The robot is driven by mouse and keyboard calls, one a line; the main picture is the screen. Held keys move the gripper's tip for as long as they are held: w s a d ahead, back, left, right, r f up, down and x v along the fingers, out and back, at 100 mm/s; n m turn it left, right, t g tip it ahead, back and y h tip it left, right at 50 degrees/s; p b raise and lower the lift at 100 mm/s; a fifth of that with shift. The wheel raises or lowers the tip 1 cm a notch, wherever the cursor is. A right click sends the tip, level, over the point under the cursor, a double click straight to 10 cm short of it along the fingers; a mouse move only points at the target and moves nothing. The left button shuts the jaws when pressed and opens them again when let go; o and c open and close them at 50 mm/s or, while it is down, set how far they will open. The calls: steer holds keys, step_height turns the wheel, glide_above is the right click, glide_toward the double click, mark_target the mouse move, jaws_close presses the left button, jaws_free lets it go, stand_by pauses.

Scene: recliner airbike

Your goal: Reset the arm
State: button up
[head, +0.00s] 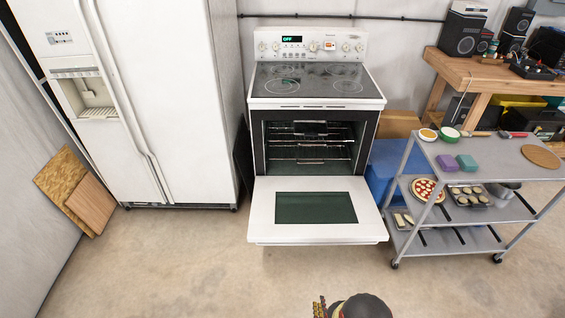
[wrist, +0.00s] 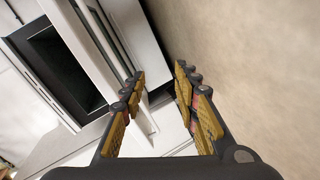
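My gripper (wrist: 165,105) shows in the wrist view with its two yellow-padded fingers apart and nothing between them. In the head view, part of my gripper and arm (head: 350,307) shows at the bottom edge, in front of the oven and apart from it. The white oven (head: 305,90) stands in the middle of the head view. Its door (head: 262,215) is folded down open, and racks show inside. In the wrist view, a white panel with a dark window and a long handle-like bar lies beyond the fingers; I cannot tell for sure which appliance it is.
A white refrigerator (head: 170,60) stands left of the oven. A grey cart (head: 480,165) at the right holds bowls, sponges, a pizza and a muffin tray. A wooden workbench (head: 480,75) is behind it. Boards (head: 75,190) lean at the left wall. The floor (head: 180,265) in front is clear.

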steer(key=s+f+m+g, duration=0.3)
steer(key=s+f+g, duration=0.3)
steer(key=f, duration=0.1)
step_height(320, 180, up, 43)
steer(key=w+m+g+b, duration=0.1)
steer(key=w+m+g, duration=0.2)
steer(key=m+g, duration=0.65)
steer(key=s+r+t, duration=0.2)
steer(key=s+r, duration=0.5)
steer(key=r, duration=0.9)
steer(key=s+r+t+b, duration=0.1)
steer(key=s+r, duration=0.6)
steer(key=r, duration=0.9)
steer(key=s+r+m+t+b, duration=0.1)
steer(key=s+r+t, duration=0.2)
steer(key=s+r, duration=0.4)
step_height(320, 180, up, 9)
steer(key=shift+d+f+t, duration=0.1)
steer(key=shift+d+t, duration=0.25)
steer(key=shift+d, duration=0.1)
